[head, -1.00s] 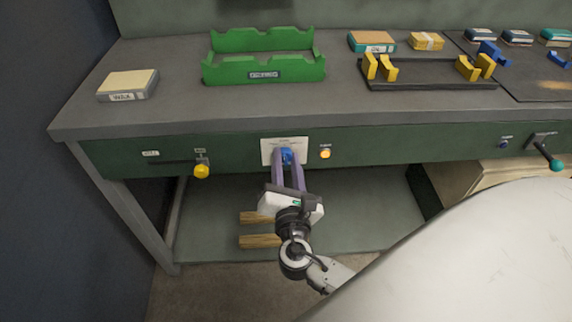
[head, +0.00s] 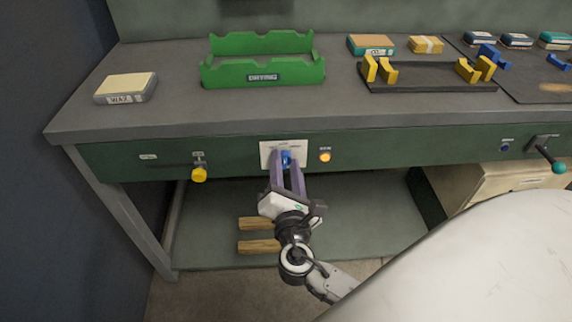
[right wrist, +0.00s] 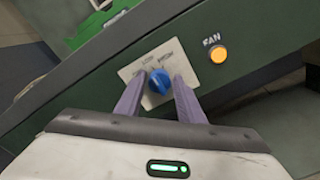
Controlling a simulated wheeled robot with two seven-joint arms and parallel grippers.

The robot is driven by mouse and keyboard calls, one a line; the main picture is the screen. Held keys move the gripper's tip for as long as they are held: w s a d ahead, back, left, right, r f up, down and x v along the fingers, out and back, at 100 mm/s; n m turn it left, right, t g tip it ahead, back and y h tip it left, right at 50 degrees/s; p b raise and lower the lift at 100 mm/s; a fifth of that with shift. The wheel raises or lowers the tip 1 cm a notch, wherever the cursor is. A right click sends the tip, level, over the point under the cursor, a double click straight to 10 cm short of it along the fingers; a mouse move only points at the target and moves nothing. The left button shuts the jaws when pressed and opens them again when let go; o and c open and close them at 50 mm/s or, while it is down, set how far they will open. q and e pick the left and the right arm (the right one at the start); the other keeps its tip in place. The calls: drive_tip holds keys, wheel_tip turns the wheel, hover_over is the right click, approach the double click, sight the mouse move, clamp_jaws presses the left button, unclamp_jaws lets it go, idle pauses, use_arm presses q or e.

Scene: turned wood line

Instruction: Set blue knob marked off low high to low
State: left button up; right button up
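The blue knob (head: 286,159) sits on a white label plate (head: 268,153) on the bench's green front panel. In the right wrist view the knob (right wrist: 159,82) shows between my fingers, with parts of the words LOW and HIGH above it. The rest of the plate's lettering is covered or too small to read, and I cannot tell exactly which mark the knob points to. My right gripper (head: 285,160) has its two purple fingers apart, one on each side of the knob, with small gaps visible in the wrist view (right wrist: 160,84). My left gripper is not in view.
A lit orange button (head: 325,157) marked FAN is just right of the plate. A yellow knob (head: 199,174) on a slot is to the left. A teal-ended lever (head: 558,167) is far right. A green rack (head: 262,73) stands on the bench above.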

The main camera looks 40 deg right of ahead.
drive_tip(key=shift+o, duration=0.9)
drive_tip(key=v, duration=0.7)
drive_tip(key=shift+s+a, duration=0.15)
drive_tip(key=shift+s, duration=0.1)
